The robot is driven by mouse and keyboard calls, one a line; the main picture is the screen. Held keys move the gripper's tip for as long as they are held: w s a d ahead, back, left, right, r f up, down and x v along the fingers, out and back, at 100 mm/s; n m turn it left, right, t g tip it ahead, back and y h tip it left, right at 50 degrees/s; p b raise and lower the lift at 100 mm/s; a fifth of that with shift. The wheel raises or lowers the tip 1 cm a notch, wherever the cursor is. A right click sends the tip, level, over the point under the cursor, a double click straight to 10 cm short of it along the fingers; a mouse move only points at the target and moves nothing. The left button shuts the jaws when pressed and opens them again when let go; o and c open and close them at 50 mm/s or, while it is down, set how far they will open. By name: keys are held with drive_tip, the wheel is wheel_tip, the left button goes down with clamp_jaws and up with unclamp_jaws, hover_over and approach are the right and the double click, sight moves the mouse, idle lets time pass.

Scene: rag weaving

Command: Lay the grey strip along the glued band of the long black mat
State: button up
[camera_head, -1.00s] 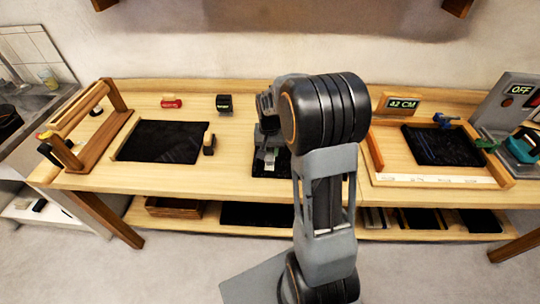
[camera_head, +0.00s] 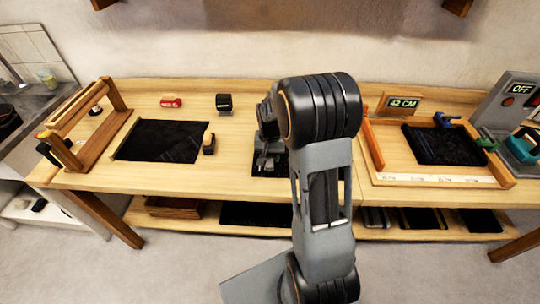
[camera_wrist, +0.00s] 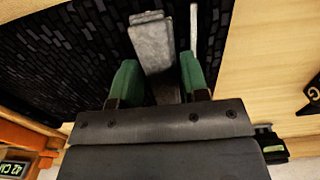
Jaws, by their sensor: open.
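The long black mat (camera_wrist: 60,50) fills the upper left of the wrist view and has a brick-like woven texture. In the head view a black mat (camera_head: 258,173) lies mid-bench, mostly hidden by my arm. The grey strip (camera_wrist: 152,42) shows between and beyond the two green finger pads of my gripper (camera_wrist: 160,82), over the mat. My gripper is open; I cannot tell whether a pad touches the strip. A thin pale line (camera_wrist: 194,28) runs right of the strip; I cannot tell whether it is the glued band. In the head view my gripper (camera_head: 265,163) is low over the mat.
A wooden frame with a black mat (camera_head: 440,147) and green clamp stands right, beside a "42 CM" sign (camera_head: 403,103) and an "OFF" box (camera_head: 505,105). Another black mat (camera_head: 160,140) and a wooden rack (camera_head: 85,130) are left. Small red (camera_head: 171,102) and black (camera_head: 224,102) items stand behind.

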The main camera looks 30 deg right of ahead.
sight(270, 157)
wheel_tip(270, 157, up, 12)
drive_tip(key=p, duration=0.1)
drive_tip(key=s+a+r+n+t, duration=0.1)
drive_tip(key=s+a+n, duration=0.2)
drive_tip(key=s+a, duration=0.2)
drive_tip(key=s+a+n+t, duration=0.2)
drive_tip(key=s+a, duration=0.2)
drive_tip(key=s, duration=0.7)
drive_tip(key=shift+a+r+n, duration=0.35)
drive_tip(key=shift+r+n, duration=0.05)
drive_tip(key=shift+t, duration=0.3)
wheel_tip(270, 157, up, 5)
drive_tip(key=p, duration=0.4)
drive_tip(key=shift+s+f, duration=0.1)
